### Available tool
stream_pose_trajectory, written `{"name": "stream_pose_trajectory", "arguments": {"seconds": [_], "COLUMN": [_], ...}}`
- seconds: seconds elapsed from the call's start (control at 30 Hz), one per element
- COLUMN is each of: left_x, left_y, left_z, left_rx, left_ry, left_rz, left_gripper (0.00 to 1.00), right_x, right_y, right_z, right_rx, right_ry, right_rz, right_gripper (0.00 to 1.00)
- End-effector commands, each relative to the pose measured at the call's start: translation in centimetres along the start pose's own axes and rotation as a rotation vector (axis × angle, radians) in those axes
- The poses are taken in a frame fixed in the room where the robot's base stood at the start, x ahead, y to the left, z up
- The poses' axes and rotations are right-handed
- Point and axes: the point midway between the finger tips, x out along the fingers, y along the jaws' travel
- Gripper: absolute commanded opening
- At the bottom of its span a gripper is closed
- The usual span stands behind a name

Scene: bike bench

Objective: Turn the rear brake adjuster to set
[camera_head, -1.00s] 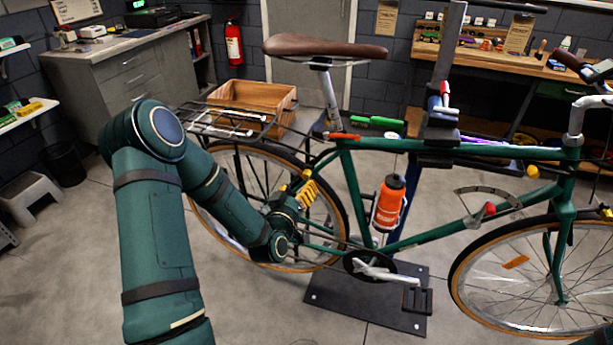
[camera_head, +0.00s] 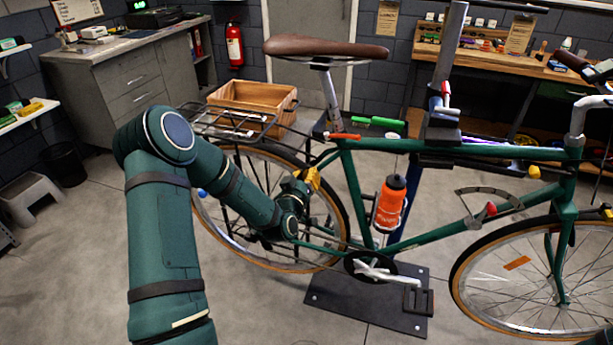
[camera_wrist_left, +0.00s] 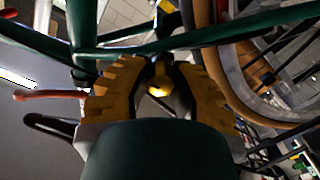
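My left gripper (camera_head: 313,178) has yellow fingers and is at the rear of the green bicycle (camera_head: 450,229), by the rear wheel and seat stay. In the left wrist view my left gripper (camera_wrist_left: 162,66) is open, with a finger on either side of a small yellow knob (camera_wrist_left: 158,87) that looks like the rear brake adjuster. Gaps show beside the knob, and I cannot see firm contact. In the head view the knob cannot be told apart from the yellow fingers. My right gripper is not in view.
Green frame tubes (camera_wrist_left: 220,40) cross just beyond the fingers, and the rear tyre (camera_wrist_left: 205,35) is close on the right. A rear rack (camera_head: 226,121) is above the wheel. An orange bottle (camera_head: 390,203) is on the frame.

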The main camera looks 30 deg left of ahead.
Motion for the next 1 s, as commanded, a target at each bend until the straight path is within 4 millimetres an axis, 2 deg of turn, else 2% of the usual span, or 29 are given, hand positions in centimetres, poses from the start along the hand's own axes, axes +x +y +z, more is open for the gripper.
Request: {"name": "stream_pose_trajectory", "arguments": {"seconds": [0.17, 0.43, 0.77, 0.8, 0.87, 0.9, 1.0], "left_x": [0.0, 0.0, 0.0, 0.0, 0.0, 0.0, 0.0], "left_y": [0.0, -0.1, 0.0, 0.0, 0.0, 0.0, 0.0], "left_z": [0.0, 0.1, -0.1, -0.1, -0.1, -0.1, -0.1], "left_rx": [-0.013, -0.158, -0.179, -0.179, -0.179, -0.179, -0.179], "left_ry": [0.002, 0.003, 0.003, 0.003, 0.002, 0.002, 0.002], "left_rz": [0.001, 0.0, 0.0, 0.0, 0.0, 0.0, 0.0], "left_gripper": [0.0, 0.0, 0.0, 0.29, 0.5, 0.55, 0.55], "right_x": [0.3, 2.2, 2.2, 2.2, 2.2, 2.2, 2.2], "right_y": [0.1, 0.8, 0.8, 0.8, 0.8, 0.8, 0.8], "right_z": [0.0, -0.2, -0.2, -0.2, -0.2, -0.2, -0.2], "right_rx": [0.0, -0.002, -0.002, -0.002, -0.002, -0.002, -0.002], "right_ry": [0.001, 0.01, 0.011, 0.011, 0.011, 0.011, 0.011], "right_rz": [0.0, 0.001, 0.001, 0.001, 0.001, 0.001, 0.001], "right_gripper": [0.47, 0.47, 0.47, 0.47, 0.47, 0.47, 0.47]}}
